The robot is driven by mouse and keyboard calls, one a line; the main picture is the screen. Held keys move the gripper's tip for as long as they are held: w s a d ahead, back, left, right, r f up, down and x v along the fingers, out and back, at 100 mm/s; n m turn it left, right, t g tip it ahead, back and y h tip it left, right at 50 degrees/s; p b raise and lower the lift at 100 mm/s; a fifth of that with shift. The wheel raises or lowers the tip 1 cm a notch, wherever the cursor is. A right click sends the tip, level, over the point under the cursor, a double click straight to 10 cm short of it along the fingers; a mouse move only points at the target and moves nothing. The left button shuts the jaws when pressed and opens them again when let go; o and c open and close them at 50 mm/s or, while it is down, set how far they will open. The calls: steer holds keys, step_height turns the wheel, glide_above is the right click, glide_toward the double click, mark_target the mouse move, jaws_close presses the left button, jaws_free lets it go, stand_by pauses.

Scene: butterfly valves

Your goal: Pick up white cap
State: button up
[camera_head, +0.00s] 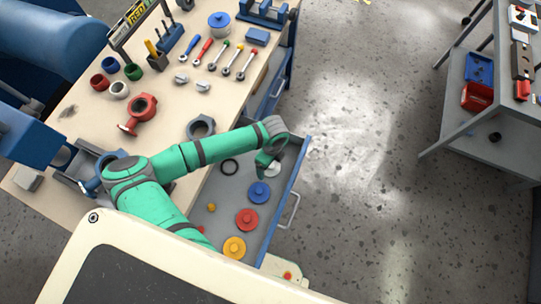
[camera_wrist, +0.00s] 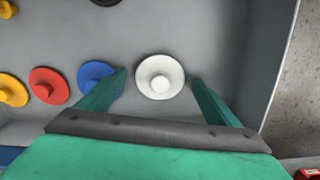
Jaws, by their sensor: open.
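The white cap (camera_wrist: 160,77) is a round disc with a raised knob, lying in the open drawer. In the wrist view it sits ahead of my gripper (camera_wrist: 158,86), between the lines of its two green fingers. The fingers are open, one on each side of the cap, and I cannot tell the height between them. In the head view my gripper (camera_head: 264,167) is over the drawer, and the cap (camera_head: 274,170) shows partly behind it.
The drawer (camera_head: 233,190) also holds a blue cap (camera_head: 259,193), a red cap (camera_head: 247,219), a yellow cap (camera_head: 234,247) and a black ring (camera_head: 229,167). The drawer's wall is close on the right in the wrist view. The workbench (camera_head: 160,100) carries tools and valve parts.

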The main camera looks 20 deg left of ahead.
steer(key=c, duration=1.3)
steer(key=shift+o, duration=0.2)
steer(key=shift+r, duration=0.15)
steer(key=shift+r, duration=0.65)
steer(key=s+r, duration=1.4)
steer(key=shift+d+r, duration=0.2)
steer(key=shift+d, duration=0.25)
steer(key=shift+w, duration=0.1)
